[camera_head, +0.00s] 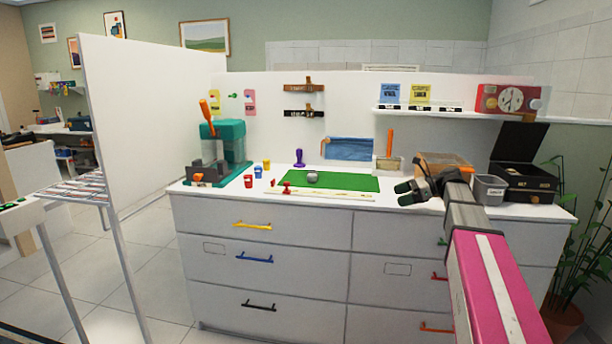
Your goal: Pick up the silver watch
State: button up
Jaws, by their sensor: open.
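A small round silver-grey thing, which looks like the silver watch (312,177), sits on the green mat (350,184) on top of the white drawer unit. It is too small to make out a strap or dial. My gripper (402,193) is open and empty. It reaches in from the right, near the counter's front edge, to the right of the mat and apart from the watch. No other view shows the space between its fingers.
A purple-handled tool (299,158), small colored cups (258,171) and a teal machine (226,146) stand left. An orange-handled tool in a holder (389,150), a grey bin (489,188) and an open black box (525,177) stand right. A shelf (440,112) hangs above.

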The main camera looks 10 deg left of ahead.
aim_at(312, 175)
jog(key=i+j, duration=0.3)
jog(key=j, duration=0.15)
jog(key=i+j, duration=0.25)
jog(key=j, duration=0.15)
jog(key=i+j, duration=0.3)
jog(key=j, duration=0.15)
